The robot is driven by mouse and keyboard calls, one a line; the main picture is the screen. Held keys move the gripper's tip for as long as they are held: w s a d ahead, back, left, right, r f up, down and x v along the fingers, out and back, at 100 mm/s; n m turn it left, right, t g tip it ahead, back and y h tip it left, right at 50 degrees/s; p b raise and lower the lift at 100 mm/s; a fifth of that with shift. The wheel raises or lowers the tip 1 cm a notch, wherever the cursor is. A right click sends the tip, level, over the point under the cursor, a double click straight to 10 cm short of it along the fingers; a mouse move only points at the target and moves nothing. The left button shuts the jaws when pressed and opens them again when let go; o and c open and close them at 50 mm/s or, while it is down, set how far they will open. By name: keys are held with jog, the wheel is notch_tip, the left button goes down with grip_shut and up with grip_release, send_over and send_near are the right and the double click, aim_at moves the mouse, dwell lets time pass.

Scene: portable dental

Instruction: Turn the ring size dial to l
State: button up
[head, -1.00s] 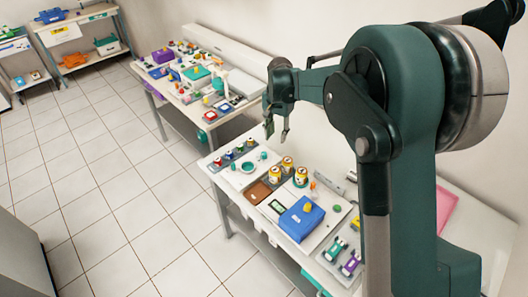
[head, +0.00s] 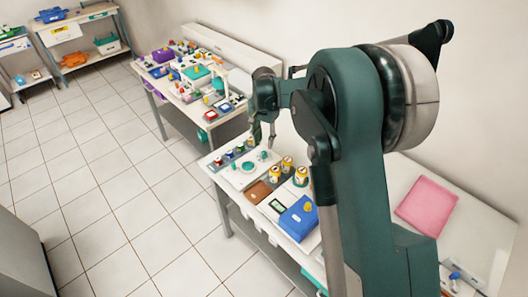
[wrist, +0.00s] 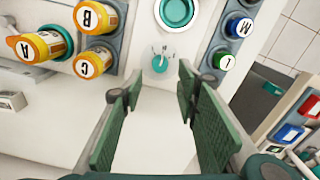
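The ring size dial is the small teal knob (wrist: 160,63) on the white table, with small marks around it that are too small to read. It has a pale pointer-like part, and I cannot tell which mark it points at. In the head view the dial (head: 263,155) is the small teal spot right of the teal bowl. My gripper (wrist: 158,88) is open and empty, its two green fingers spread with the dial ahead of and between their tips. In the head view my gripper (head: 263,139) hangs above the dial, apparently not touching it.
A teal bowl (wrist: 177,11) sits just beyond the dial. Yellow jars marked A (wrist: 42,47), B (wrist: 96,17) and C (wrist: 93,62) stand left. Blue M (wrist: 240,27) and green L (wrist: 225,62) pieces sit in a grey rack at right. White tabletop lies bare below the dial.

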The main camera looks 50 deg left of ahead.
aim_at(264, 153)
jog(key=shift+f, duration=3.4)
jog(key=c, duration=0.9)
